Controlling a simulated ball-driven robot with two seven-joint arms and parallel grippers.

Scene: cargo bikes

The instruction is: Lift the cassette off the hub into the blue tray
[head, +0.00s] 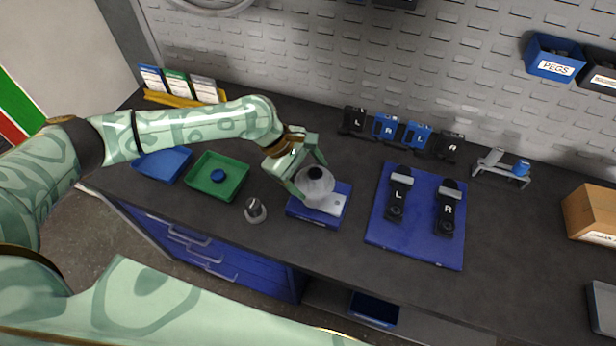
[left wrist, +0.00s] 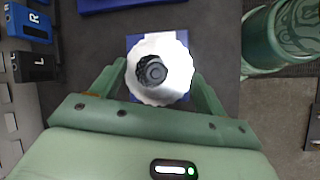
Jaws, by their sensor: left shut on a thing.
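The cassette (head: 316,186) is a silver, cone-shaped stack with a dark centre. My left gripper (head: 306,182) is shut on it, one finger on each side. In the left wrist view the cassette (left wrist: 160,68) is a toothed silver disc between the fingers (left wrist: 160,82). It is above a blue block with a pale plate (head: 338,203). The cassette hides what is under it, so I cannot tell whether it still touches a hub. The blue tray (head: 162,164) lies empty at the left of the bench. My right gripper is out of view.
A green tray (head: 236,165) holding a small blue round part is between the blue tray and the cassette. A small metal piece on a round base (head: 255,211) stands in front. A blue mat (head: 414,240) with two black parts lies to the right.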

